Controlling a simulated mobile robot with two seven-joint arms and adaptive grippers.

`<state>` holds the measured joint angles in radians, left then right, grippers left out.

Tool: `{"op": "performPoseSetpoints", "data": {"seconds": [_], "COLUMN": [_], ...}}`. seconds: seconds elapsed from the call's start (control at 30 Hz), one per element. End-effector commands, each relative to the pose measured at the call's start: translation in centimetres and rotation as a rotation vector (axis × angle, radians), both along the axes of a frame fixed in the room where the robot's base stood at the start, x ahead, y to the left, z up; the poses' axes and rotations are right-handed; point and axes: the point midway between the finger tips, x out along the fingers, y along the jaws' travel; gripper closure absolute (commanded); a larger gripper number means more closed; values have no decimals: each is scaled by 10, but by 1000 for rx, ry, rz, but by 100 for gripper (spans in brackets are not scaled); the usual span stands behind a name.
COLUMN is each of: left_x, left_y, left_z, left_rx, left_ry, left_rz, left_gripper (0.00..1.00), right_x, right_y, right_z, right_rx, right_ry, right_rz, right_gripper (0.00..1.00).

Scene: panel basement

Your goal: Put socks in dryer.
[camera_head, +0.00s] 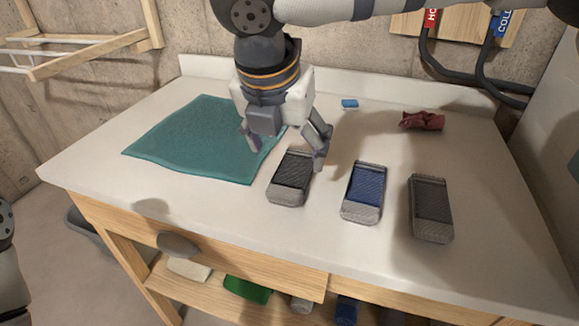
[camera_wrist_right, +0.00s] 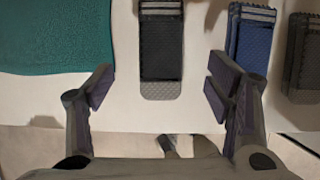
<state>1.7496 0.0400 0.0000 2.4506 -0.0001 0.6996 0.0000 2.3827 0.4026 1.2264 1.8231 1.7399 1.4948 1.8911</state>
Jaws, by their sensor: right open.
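Three folded sock-like bundles lie in a row on the white worktop. They are a black one with grey ends (camera_head: 291,178), a blue one with grey ends (camera_head: 362,193) and a dark grey one (camera_head: 431,207). My right gripper (camera_head: 287,150) is open and empty, pointing down above the black bundle. In the right wrist view the black bundle (camera_wrist_right: 161,45) lies ahead, between the spread fingers (camera_wrist_right: 160,88). The blue bundle (camera_wrist_right: 250,42) is right of the fingers, with the dark grey one (camera_wrist_right: 304,55) beyond. My left gripper is out of view. I cannot identify a dryer.
A teal cloth (camera_head: 190,140) lies flat on the left of the worktop (camera_head: 290,245). A small blue-and-white item (camera_head: 349,104) and a crumpled dark red cloth (camera_head: 422,121) lie at the back. Hoses (camera_head: 465,85) hang behind. A shelf underneath holds several items.

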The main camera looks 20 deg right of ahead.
Motion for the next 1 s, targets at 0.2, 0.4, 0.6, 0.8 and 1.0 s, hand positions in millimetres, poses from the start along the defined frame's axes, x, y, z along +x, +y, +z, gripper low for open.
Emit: {"op": "performPoseSetpoints", "data": {"seconds": [0.2, 0.4, 0.6, 0.8, 1.0], "left_x": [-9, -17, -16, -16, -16], "left_y": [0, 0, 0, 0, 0], "left_z": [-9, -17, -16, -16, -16], "left_rx": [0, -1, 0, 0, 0], "left_ry": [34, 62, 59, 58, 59], "left_rz": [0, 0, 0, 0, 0], "left_gripper": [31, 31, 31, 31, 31], "right_x": [9, 18, 20, 20, 20], "right_y": [-8, -15, -16, -16, -16], "right_z": [-35, -65, -64, -64, -64], "right_rx": [-1, -1, -1, -1, -1], "right_ry": [10, 6, -2, -2, 0], "right_rz": [2, 2, 2, 2, 2], "right_gripper": [27, 27, 27, 61, 78]}}
